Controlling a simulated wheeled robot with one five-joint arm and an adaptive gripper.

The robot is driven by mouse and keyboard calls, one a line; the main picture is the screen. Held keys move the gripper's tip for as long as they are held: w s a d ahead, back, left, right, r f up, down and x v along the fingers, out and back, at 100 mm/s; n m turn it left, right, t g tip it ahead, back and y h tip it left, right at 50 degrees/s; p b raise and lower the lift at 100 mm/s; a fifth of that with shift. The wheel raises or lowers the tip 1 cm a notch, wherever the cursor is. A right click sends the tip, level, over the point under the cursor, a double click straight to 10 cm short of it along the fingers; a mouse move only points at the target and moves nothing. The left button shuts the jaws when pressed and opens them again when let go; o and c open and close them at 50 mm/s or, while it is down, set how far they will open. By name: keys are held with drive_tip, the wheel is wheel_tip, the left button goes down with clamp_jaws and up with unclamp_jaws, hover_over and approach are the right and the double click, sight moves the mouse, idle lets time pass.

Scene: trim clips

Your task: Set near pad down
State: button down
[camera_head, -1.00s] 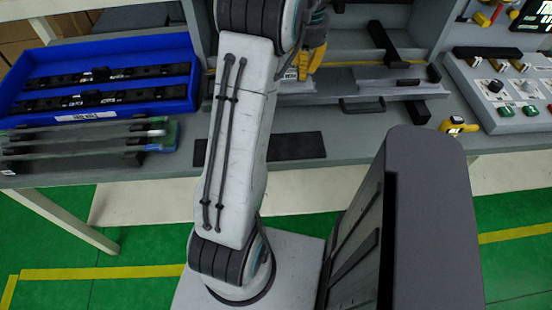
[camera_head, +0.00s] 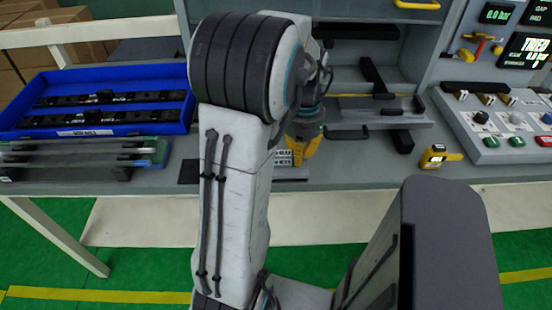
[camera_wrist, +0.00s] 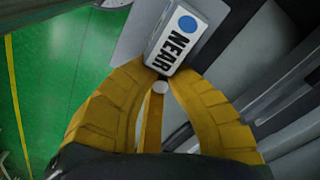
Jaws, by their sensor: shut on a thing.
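The near pad (camera_wrist: 178,38) is a small block with a white face marked NEAR and a blue dot in the wrist view. My gripper (camera_wrist: 160,80) has yellow fingers that close on the pad's end. In the head view my gripper (camera_head: 302,150) is partly behind my arm, over the front part of the bench, with a pale labelled face (camera_head: 284,158) beside its fingers. A flat dark mat (camera_head: 189,172) lies on the bench below, mostly hidden by my arm. I cannot tell whether the pad touches the mat.
A blue tray (camera_head: 110,128) with dark strips stands at the left, with clear-topped strips (camera_head: 75,152) before it. A fixture with black clamps (camera_head: 378,105) is behind my gripper. A yellow gauge (camera_head: 437,157) and a control panel (camera_head: 505,118) are at the right.

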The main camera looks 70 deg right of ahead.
drive_tip(key=w+d+f, duration=0.2)
drive_tip(key=d, duration=0.1)
drive_tip(key=w+d+f+p, duration=0.1)
drive_tip(key=w+d+f, duration=0.2)
drive_tip(key=shift+w, duration=0.25)
drive_tip(key=shift+f+p, duration=0.3)
drive_tip(key=shift+f, duration=1.65)
drive_tip(key=shift+f, duration=0.15)
drive_tip(key=c, duration=1.4)
unclamp_jaws()
